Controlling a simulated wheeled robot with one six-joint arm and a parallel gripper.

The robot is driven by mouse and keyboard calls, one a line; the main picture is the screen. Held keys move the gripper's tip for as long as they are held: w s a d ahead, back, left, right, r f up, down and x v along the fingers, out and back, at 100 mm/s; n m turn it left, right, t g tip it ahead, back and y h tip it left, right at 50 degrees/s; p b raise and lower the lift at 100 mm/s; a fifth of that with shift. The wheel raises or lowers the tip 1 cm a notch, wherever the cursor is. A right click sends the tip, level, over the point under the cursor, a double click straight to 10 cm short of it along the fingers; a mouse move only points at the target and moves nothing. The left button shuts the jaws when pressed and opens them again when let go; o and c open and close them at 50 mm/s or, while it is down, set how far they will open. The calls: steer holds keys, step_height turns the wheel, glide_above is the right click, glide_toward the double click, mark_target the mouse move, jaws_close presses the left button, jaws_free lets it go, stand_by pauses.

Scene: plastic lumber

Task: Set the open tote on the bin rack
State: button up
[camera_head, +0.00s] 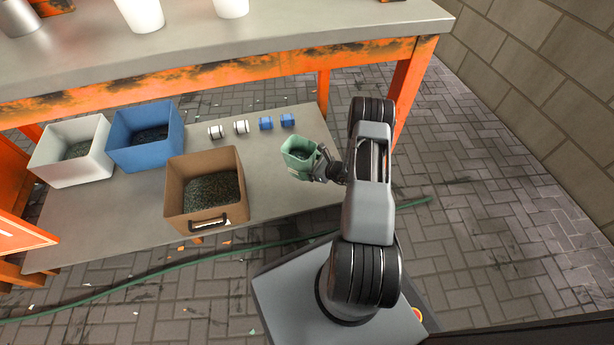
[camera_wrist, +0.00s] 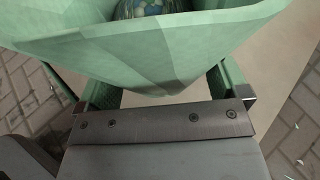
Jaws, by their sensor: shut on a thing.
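A small green open tote (camera_head: 296,157) is at the right end of the grey lower shelf (camera_head: 270,190) in the head view. Dark granules show inside it. My gripper (camera_head: 322,168) is shut on the tote's right side. In the wrist view the green tote (camera_wrist: 150,50) fills the top, with blue, green and pale bits inside. The fingers of my gripper (camera_wrist: 160,95) show on either side of its lower part. I cannot tell whether the tote touches the shelf. No separate bin rack can be made out for sure.
A white bin (camera_head: 62,165), a blue bin (camera_head: 150,160) and a brown bin (camera_head: 176,205) with granules stand on the shelf's left. An orange-framed workbench (camera_head: 250,68) overhangs. A green hose (camera_head: 130,283) crosses the floor.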

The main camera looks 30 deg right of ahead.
step_height(320, 180, down, 6)
steer(key=shift+r+b, duration=0.1)
steer(key=shift+b, duration=1.15)
steer(key=shift+r, duration=0.1)
steer(key=o, duration=0.8)
steer(key=p+v, duration=0.4)
steer(key=v, duration=0.8)
steer(key=shift+p, duration=0.3)
steer(key=shift+r, duration=0.1)
